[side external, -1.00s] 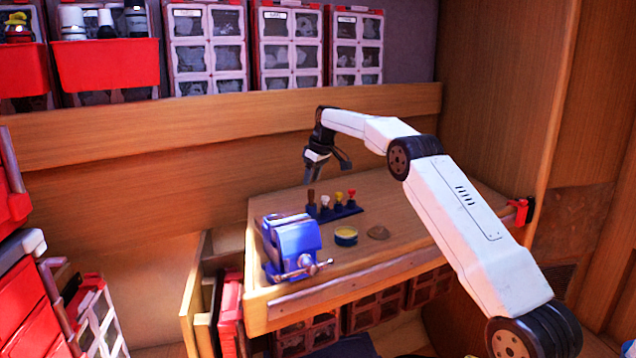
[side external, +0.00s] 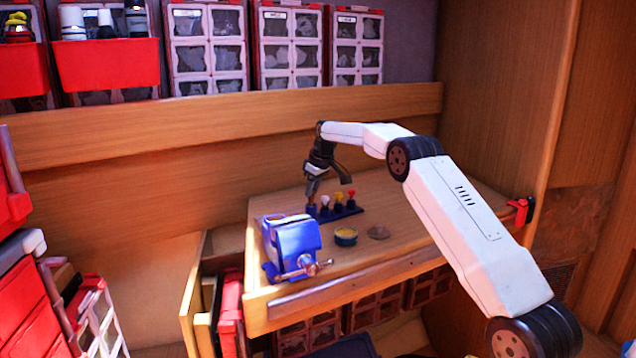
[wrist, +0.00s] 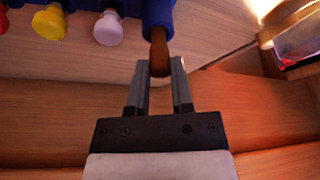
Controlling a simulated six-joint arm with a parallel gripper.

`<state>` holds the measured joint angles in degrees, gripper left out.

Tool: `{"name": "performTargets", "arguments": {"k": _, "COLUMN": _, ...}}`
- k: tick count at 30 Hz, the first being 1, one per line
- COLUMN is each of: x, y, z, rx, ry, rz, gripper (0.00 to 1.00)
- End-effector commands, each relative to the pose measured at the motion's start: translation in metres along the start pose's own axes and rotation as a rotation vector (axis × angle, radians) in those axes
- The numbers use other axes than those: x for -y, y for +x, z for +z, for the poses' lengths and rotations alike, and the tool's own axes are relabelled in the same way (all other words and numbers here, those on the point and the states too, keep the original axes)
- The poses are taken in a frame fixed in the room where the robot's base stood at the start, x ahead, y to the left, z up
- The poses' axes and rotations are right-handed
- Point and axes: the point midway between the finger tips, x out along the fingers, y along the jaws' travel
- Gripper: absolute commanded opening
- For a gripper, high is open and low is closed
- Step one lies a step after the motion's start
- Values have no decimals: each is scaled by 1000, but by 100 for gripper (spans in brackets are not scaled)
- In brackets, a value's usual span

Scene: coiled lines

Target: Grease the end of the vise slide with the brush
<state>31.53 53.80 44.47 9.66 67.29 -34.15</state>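The brush stands upright in a blue rack (side external: 347,211); its brown handle (wrist: 159,52) shows in the wrist view, rising from a blue holder. My gripper (side external: 311,190) is lowered over it in the side view. In the wrist view my gripper (wrist: 159,66) is open, with one finger on each side of the handle and narrow gaps between. The brush's bristles are hidden in the holder. The blue vise (side external: 290,248) stands at the left front of the bench, with its metal screw and bar facing forward. I cannot make out the slide's end clearly.
Yellow (side external: 339,197), red (side external: 351,193) and pale (side external: 325,200) knobbed items stand in the rack beside the brush. A round tin with yellow contents (side external: 345,236) and a flat brown disc (side external: 379,232) lie right of the vise.

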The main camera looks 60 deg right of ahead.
Motion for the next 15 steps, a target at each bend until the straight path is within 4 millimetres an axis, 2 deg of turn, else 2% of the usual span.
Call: {"name": "performTargets", "arguments": {"k": 15, "x": 0, "y": -5, "z": -2, "rx": -2, "ry": 0, "rz": 2, "gripper": 0}}
